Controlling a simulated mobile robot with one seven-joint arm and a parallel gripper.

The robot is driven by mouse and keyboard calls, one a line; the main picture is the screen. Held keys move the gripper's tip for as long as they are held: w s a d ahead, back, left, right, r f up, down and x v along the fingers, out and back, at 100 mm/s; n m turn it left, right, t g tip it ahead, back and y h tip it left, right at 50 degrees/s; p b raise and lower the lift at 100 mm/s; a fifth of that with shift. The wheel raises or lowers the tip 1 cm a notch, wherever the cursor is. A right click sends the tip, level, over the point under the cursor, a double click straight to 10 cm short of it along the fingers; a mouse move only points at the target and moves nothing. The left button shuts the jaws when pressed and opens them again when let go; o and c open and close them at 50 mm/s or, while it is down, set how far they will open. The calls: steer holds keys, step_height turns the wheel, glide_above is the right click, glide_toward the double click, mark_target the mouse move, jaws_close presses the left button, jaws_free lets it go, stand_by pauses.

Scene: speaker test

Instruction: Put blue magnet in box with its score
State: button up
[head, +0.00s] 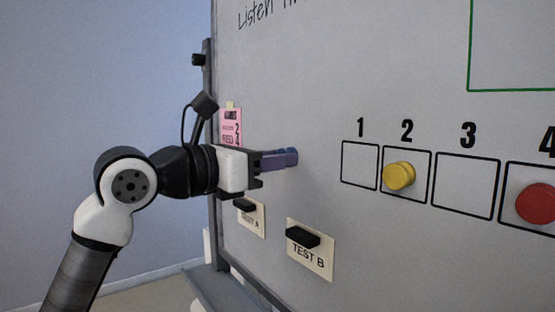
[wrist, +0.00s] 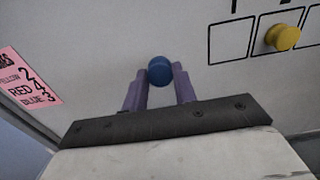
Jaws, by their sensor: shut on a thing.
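The blue magnet (wrist: 160,70) is between the two purple fingertips of my gripper (head: 280,159), which is shut on it. In the head view the magnet (head: 291,156) shows at the fingertips, left of box 1. I cannot tell whether it touches the board. Box 3 (head: 467,185) is empty, and so is box 1 (head: 360,165). A pink score note (wrist: 27,80) at the left of the wrist view reads yellow 2, red 4, blue 3.
A yellow magnet (head: 399,176) is in box 2 and a red magnet (head: 538,204) in box 4. Black magnets hold the TEST A card (head: 251,222) and the TEST B card (head: 310,262) below my gripper. The whiteboard between my gripper and box 1 is clear.

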steer(key=shift+v, duration=1.8)
steer(key=shift+s, duration=0.1)
